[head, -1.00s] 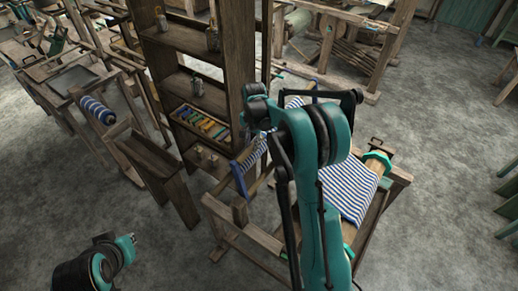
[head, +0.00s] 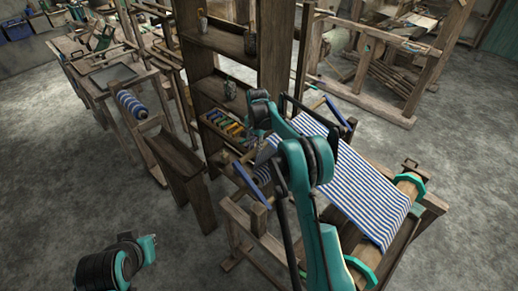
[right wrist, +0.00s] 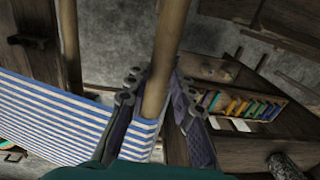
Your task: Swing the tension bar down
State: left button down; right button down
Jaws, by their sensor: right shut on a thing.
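The loom (head: 258,225) stands at the centre right with blue and white striped cloth (head: 362,195) stretched over it. In the right wrist view, the tension bar appears as a round wooden bar (right wrist: 158,92) between the two fingers of my right gripper (right wrist: 160,98), which is shut on it. The striped cloth (right wrist: 60,112) lies left of the bar there. In the head view my right gripper (head: 265,150) is at the loom's far left end, partly hidden by my arm, and the held bar is hard to make out.
A tall wooden shelf (head: 277,60) with jars and coloured spools stands just behind the loom. A narrow bench (head: 185,180) and a striped roll (head: 132,104) are to the left. More wooden frames stand behind.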

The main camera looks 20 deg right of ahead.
jog(key=shift+w+a+f, duration=0.35)
jog(key=shift+a+f, duration=0.15)
jog(key=shift+f, duration=0.15)
jog(key=c, duration=1.4)
grip_release()
jog(key=shift+w+a+f, duration=0.1)
jog(key=shift+o, duration=0.5)
jog(key=shift+w+a+f, duration=0.2)
jog(key=shift+w+f, duration=0.1)
jog(key=shift+w, duration=0.3)
jog(key=shift+s+d+r, duration=0.2)
jog(key=shift+s, duration=0.05)
jog(key=shift+d, duration=0.1)
notch_tip(320, 180, up, 12)
jog(key=shift+s+d, duration=0.2)
jog(key=shift+s, duration=0.2)
